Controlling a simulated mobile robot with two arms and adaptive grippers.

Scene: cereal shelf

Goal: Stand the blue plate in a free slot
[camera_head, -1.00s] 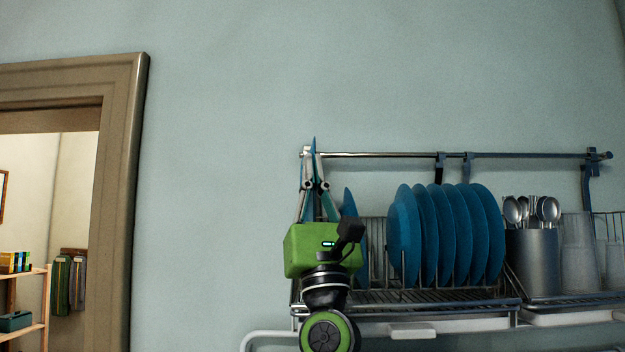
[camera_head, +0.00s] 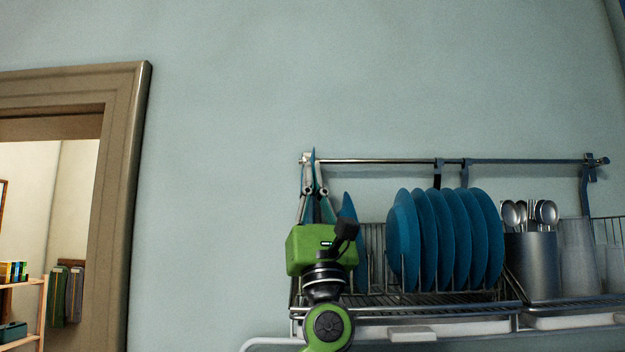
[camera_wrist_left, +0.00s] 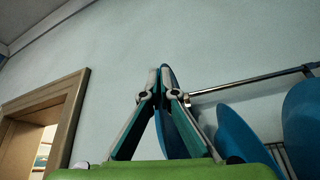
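My left gripper (camera_head: 313,163) points up at the left end of the dish rack (camera_head: 450,300). Its fingers are closed together on a blue plate (camera_wrist_left: 175,118), seen nearly edge-on in the left wrist view. In the head view only a thin blue strip of this plate shows between the fingers. Another blue plate (camera_head: 348,228) stands upright just right of the gripper, partly hidden by it. Several blue plates (camera_head: 481,240) stand in a row further right, with a gap between them and the single plate. My right gripper is not in view.
A metal rail (camera_head: 385,161) runs along the wall above the rack. Right of the plates stand a metal cutlery holder (camera_head: 533,265) with spoons and clear cups (camera_head: 578,260). A doorway frame (camera_head: 115,200) is at the left, with bare wall between.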

